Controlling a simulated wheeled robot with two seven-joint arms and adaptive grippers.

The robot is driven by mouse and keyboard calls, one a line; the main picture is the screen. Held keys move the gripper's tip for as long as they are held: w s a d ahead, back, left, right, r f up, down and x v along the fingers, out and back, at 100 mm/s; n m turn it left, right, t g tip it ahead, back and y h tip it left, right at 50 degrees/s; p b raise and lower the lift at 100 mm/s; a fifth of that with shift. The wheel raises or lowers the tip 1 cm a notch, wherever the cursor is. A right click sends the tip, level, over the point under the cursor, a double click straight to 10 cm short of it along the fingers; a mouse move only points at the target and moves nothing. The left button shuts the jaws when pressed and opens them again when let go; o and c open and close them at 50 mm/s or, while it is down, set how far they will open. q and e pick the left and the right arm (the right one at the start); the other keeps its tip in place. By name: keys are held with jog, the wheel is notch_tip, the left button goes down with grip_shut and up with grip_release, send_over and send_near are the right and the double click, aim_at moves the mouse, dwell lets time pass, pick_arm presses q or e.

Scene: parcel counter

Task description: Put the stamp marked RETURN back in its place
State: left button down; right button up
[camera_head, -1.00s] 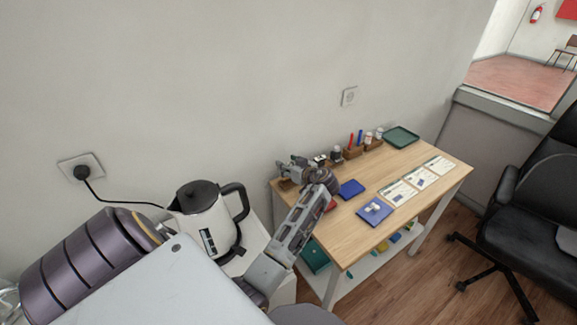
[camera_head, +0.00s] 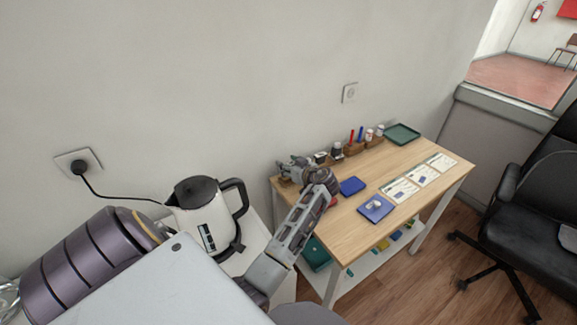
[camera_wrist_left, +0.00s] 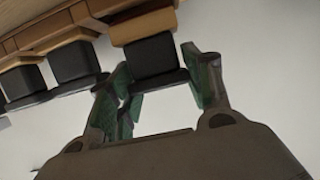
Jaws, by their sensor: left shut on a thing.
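My left gripper (camera_head: 292,170) is at the left back end of the wooden desk, over the row of desk items. In the left wrist view its two fingers (camera_wrist_left: 155,85) are shut on a black stamp block (camera_wrist_left: 152,55), which has a light wooden part (camera_wrist_left: 142,26) beyond it. I cannot read any marking on it, so I cannot tell whether it says RETURN. Two similar black stamps (camera_wrist_left: 74,62) and (camera_wrist_left: 22,82) sit beside it along a wooden rack (camera_wrist_left: 50,25). I cannot tell whether the held block touches the rack. My right gripper is out of view.
The desk top (camera_head: 345,218) holds a blue pad (camera_head: 352,186), a blue tray (camera_head: 376,209) with a small item on it, several paper forms (camera_head: 421,176) and a green tray (camera_head: 403,134). A kettle (camera_head: 207,215) stands left of the desk. A black chair (camera_head: 535,210) is at right.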

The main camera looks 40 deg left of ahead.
pick_arm(q)
jog(key=shift+f+b, duration=0.55)
jog(key=shift+f, duration=0.15)
dwell(0.5)
jog(key=c, duration=0.8)
grip_release()
jog(key=shift+v, duration=0.8)
jog(key=shift+p+v, duration=0.5)
jog(key=shift+v, duration=1.3)
